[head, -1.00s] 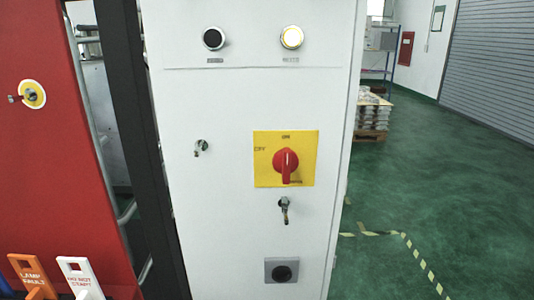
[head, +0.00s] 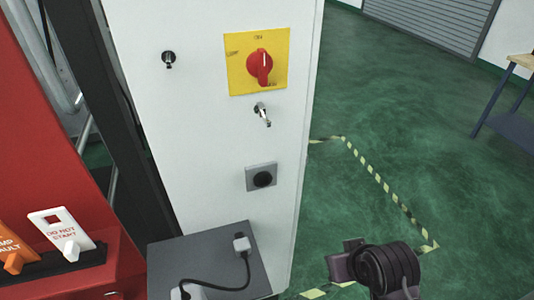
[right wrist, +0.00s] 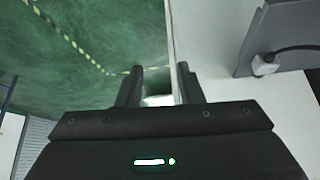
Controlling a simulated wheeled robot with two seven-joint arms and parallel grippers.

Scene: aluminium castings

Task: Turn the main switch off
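The main switch is a red rotary knob (head: 260,66) on a yellow plate (head: 236,78), on the front of a white cabinet (head: 200,130). Its handle stands roughly vertical. Small lettering at the top and left of the plate is hard to read now. My right gripper (head: 345,262) is low at the right in the head view, below and right of the switch and clear of it. In the right wrist view, its two fingers (right wrist: 158,82) are apart with nothing between them. The switch is not in that view. My left gripper is not in view.
A key (head: 262,113) sticks out below the switch, with a black round socket (head: 262,179) lower down. A grey box (head: 215,250) with a plug and cable juts out below. White and orange tags (head: 60,232) stand at left. The green floor at right is open.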

